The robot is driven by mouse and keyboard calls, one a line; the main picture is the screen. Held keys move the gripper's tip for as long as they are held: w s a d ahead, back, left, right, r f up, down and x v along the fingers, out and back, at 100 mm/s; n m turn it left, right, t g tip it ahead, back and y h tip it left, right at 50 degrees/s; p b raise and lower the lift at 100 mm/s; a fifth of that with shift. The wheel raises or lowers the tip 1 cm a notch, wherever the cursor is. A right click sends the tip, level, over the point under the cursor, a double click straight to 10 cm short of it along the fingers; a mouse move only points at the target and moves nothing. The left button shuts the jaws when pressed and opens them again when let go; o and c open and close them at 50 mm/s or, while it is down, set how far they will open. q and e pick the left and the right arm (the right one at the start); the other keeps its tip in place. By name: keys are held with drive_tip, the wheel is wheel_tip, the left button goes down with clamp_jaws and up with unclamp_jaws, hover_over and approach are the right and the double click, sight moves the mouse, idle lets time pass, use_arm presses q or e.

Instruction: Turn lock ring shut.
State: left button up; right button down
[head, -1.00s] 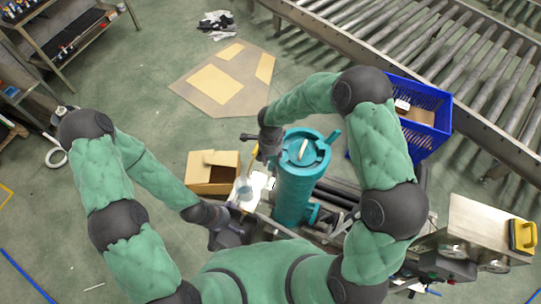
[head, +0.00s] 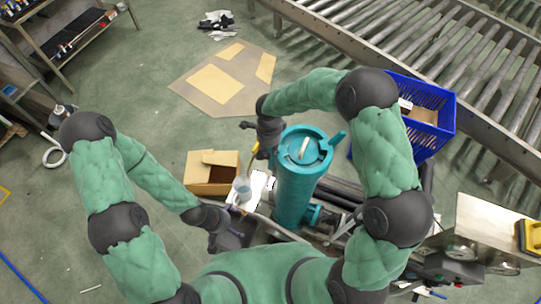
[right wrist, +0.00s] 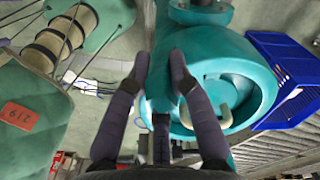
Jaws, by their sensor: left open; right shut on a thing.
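A teal upright cylinder (head: 294,200) stands in front of me, with a round teal lid and lock ring (head: 306,147) on top. A pale handle lies across the lid; it also shows in the right wrist view (right wrist: 222,115). A teal lug (head: 337,138) sticks out at the ring's right. My right gripper (head: 262,150) is at the ring's left edge, shut on a teal part of it. In the right wrist view its fingers (right wrist: 162,62) straddle the teal part beside the round top; the contact is partly hidden. My left gripper (head: 232,226) is open, low and left of the cylinder.
A pale cup-like container (head: 243,188) stands on a white surface near my left gripper. An open cardboard box (head: 212,188) lies left of it. A blue crate (head: 425,108) stands right, beyond my right arm. A roller conveyor (head: 430,40) runs behind.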

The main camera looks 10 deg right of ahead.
drive_tip(key=w+d+m+t+b, duration=0.1)
drive_tip(key=w+m+b, duration=0.3)
drive_tip(key=w+b, duration=0.3)
drive_tip(key=shift+w+d+r+h+b, duration=0.2)
drive_tip(key=shift+w+d+h+b, duration=0.15)
drive_tip(key=shift+b, duration=0.35)
drive_tip(key=shift+w+d, duration=0.1)
drive_tip(key=c, duration=1.1)
unclamp_jaws()
drive_tip(key=shift+r, duration=0.1)
wheel_tip(320, 180, up, 11)
drive_tip(key=s+a, duration=0.1)
drive_tip(key=shift+s+r, duration=0.2)
drive_tip(key=shift+s, duration=0.15)
drive_tip(key=shift+a, duration=0.1)
